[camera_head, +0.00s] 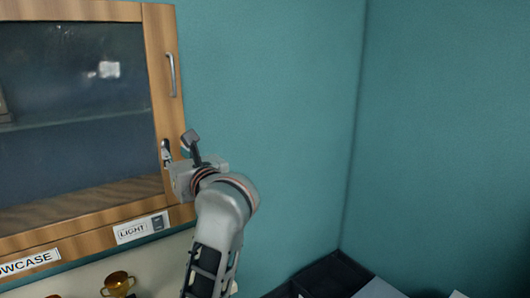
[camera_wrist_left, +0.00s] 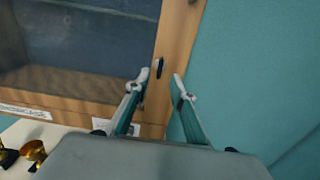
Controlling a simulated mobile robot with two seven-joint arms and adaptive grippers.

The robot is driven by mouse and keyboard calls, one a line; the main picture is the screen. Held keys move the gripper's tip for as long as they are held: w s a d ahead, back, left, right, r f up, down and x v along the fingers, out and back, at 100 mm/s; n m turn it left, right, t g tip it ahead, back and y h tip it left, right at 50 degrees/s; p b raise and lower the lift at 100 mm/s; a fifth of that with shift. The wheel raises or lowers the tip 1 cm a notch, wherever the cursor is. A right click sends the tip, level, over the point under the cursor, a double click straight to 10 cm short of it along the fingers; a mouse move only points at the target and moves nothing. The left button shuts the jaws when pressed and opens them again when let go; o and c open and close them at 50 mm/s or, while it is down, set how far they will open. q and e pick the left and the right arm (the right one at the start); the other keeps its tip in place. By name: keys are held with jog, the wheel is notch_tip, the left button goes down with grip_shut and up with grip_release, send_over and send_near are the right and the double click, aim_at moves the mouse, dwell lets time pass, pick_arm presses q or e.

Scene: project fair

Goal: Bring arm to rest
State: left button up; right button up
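My left gripper (camera_head: 179,143) is raised in front of the right edge of the wooden showcase (camera_head: 165,60), below its metal door handle (camera_head: 172,75). In the left wrist view my left gripper (camera_wrist_left: 161,79) has its two fingers apart, with nothing between them. A small dark oval fitting (camera_wrist_left: 160,66) on the wooden frame shows just beyond the fingertips; I cannot tell whether they touch the frame. The glass door looks shut. My right gripper is in neither view.
A light switch (camera_head: 157,223) with a LIGHT label sits under the door. A gold cup (camera_head: 118,283) stands below the showcase, near my arm. Dark and pale items lie at the bottom right. The teal wall (camera_head: 290,120) to the right is bare.

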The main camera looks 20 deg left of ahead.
pick_arm(q)
jog(key=s+a+f+m+y, duration=0.2)
jog(key=s+m+y, duration=0.2)
jog(key=y, duration=0.1)
jog(key=s+d+f+n+t+h, duration=0.1)
jog(key=d+f+n+t+h, duration=0.2)
jog(key=d+f+n+h, duration=0.65)
jog(key=d+f+n+t+h, duration=0.4)
jog(key=f+n, duration=0.3)
jog(key=n, duration=0.7)
jog(key=s+d+f+n+t+h, duration=0.1)
jog(key=d+f+n+t+h, duration=0.3)
jog(key=f+n+h, duration=0.6)
jog(key=s+f+m+g+y, duration=0.1)
jog(key=s+f+m+g, duration=0.3)
jog(key=s+f, duration=0.4)
jog(key=s+f+m+g, duration=0.4)
jog(key=s+f+g, duration=0.3)
jog(key=f, duration=1.3)
jog(key=shift+s+f+g+y, duration=0.2)
jog(key=shift+s+g+y, duration=0.15)
jog(key=shift+s, duration=0.85)
